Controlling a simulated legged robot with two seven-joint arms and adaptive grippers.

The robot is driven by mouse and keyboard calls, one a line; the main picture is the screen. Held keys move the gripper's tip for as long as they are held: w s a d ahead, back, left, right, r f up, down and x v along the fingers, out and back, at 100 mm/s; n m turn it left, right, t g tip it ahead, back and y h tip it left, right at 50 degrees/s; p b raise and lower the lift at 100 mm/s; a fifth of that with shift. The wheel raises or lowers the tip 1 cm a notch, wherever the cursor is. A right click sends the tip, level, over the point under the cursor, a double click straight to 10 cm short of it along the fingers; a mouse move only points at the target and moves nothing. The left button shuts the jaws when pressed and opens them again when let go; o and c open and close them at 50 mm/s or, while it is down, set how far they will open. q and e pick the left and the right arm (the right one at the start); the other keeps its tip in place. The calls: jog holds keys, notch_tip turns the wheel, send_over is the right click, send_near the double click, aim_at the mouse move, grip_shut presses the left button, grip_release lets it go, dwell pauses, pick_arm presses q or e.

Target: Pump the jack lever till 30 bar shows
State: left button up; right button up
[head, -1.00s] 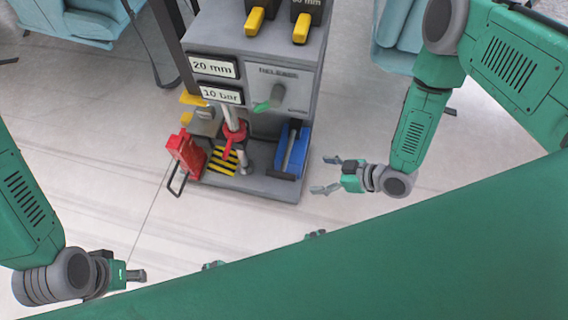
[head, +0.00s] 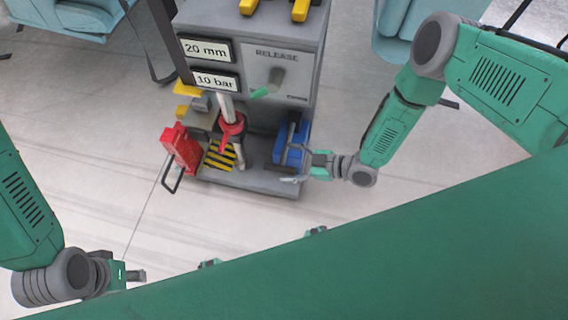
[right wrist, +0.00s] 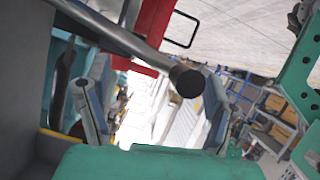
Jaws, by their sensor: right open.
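The jack stand shows two readouts, "20 mm" (head: 206,49) and "10 bar" (head: 216,81). A blue pump block (head: 294,153) sits at the base's right, with a grey jack lever (head: 290,139) along it. In the right wrist view the lever (right wrist: 125,38), with its dark end knob, crosses above the gap between my fingers. My right gripper (head: 303,167) is open beside the pump block; whether it touches the lever is unclear. Its spread fingers also show in the right wrist view (right wrist: 152,105). My left gripper (head: 138,276) is away at lower left; its jaw opening is unclear.
A red-collared ram (head: 232,130) stands over a yellow-black striped pad (head: 219,155). A red box with a black handle (head: 180,148) is left of it. The floor right of the base is clear.

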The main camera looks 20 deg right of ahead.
jog(key=shift+x, duration=1)
